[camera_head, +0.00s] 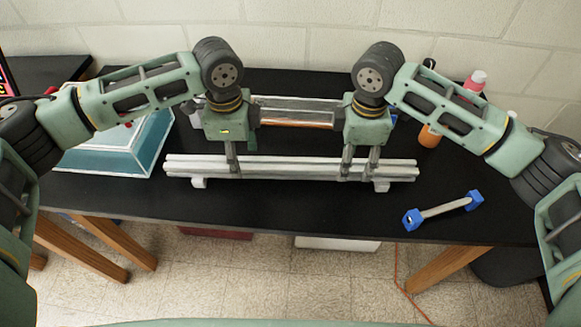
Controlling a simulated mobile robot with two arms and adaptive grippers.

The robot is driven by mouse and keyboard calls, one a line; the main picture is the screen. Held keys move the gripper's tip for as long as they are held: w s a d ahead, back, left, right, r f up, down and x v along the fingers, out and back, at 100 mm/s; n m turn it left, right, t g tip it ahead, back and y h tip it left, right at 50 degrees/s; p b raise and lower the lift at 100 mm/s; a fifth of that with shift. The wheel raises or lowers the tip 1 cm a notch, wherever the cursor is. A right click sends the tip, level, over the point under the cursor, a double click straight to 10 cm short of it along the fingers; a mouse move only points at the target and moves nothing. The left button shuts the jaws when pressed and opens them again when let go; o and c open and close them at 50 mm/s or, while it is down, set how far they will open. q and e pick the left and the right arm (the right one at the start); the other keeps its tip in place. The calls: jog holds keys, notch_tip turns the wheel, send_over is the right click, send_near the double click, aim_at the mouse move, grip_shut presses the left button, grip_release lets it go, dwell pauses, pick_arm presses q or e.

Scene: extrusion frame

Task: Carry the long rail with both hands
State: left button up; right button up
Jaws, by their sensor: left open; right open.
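The long rail (290,169) is a light grey bar lying left to right on small white supports on the black table.
A teal tray-like box (112,150) stands at the left. A short bar with blue ends (442,210) lies at the front right. An orange bottle (430,135) and a red-capped bottle (475,82) stand behind my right arm. The front middle of the black table (300,212) is clear.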

aim_at(240, 162)
pick_arm(q)
jog(key=shift+f, duration=1.65)
pick_arm(e)
jog(key=shift+f, duration=1.65)
pick_arm(q)
grip_shut()
pick_arm(e)
grip_shut()
pick_arm(q)
jog(key=shift+r, duration=0.1)
pick_arm(e)
jog(key=shift+r, duration=0.15)
